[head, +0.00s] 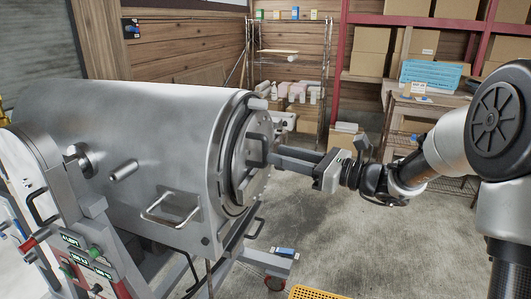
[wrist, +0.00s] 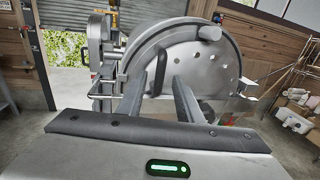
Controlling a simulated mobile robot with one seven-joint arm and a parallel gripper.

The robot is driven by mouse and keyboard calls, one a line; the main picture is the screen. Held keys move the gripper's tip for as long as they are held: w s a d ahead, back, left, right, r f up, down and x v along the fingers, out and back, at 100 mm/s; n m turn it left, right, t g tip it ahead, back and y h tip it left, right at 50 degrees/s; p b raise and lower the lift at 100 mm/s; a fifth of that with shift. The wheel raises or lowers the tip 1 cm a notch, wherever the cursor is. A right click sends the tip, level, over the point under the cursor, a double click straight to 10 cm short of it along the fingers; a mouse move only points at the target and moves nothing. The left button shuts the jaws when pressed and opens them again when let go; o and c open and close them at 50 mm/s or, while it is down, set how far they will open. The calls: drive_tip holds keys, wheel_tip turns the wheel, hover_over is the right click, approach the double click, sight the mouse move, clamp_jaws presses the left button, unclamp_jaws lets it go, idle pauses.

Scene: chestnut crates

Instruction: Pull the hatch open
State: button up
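The hatch is a round steel door (head: 239,167) on the right end of a large steel drum (head: 130,130). It looks seated against the drum's rim; I cannot tell if there is a small gap. In the wrist view the grey hatch disc (wrist: 210,70) fills the upper middle, with a dark upright handle (wrist: 161,66) on its left part. My gripper (head: 272,156) reaches in from the right, its fingers level with the hatch face. In the wrist view my gripper (wrist: 159,76) is open, with the handle showing between its two spread fingers. Contact with the handle cannot be made out.
A control panel (head: 85,258) with buttons stands at the drum's front left. Wire shelving (head: 290,48) and a red rack of cardboard boxes (head: 405,50) stand behind. A yellow crate (head: 315,293) lies at the bottom. The concrete floor right of the drum is mostly clear.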

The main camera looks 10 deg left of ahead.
sight(265, 160)
drive_tip(key=shift+x, duration=2.75)
clamp_jaws()
